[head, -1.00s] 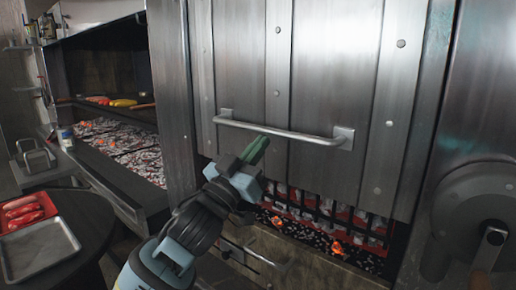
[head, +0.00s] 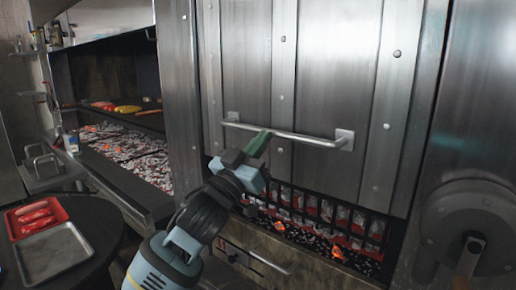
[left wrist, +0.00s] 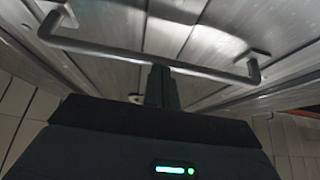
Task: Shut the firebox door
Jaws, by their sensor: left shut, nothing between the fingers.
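The firebox door (head: 330,75) is a tall riveted steel panel. It hangs partly lowered, with an open gap under its bottom edge where glowing coals (head: 337,252) show behind a dark grate (head: 320,207). The door's horizontal bar handle (head: 290,133) runs across its lower part. My left gripper (head: 259,143) is shut with nothing in it, its fingertips at the handle bar, left of the bar's middle. In the left wrist view the fingers (left wrist: 161,85) reach up to the handle bar (left wrist: 130,55); I cannot tell whether they touch it. My right gripper is not in view.
A grill with a coal bed (head: 125,155) and food on a rack (head: 125,108) lies to the left. A round dark table holds a red tray (head: 14,224) of meat and a metal tray (head: 52,252). A handwheel (head: 480,232) is at the right. A lower drawer handle (head: 270,262) sits below the opening.

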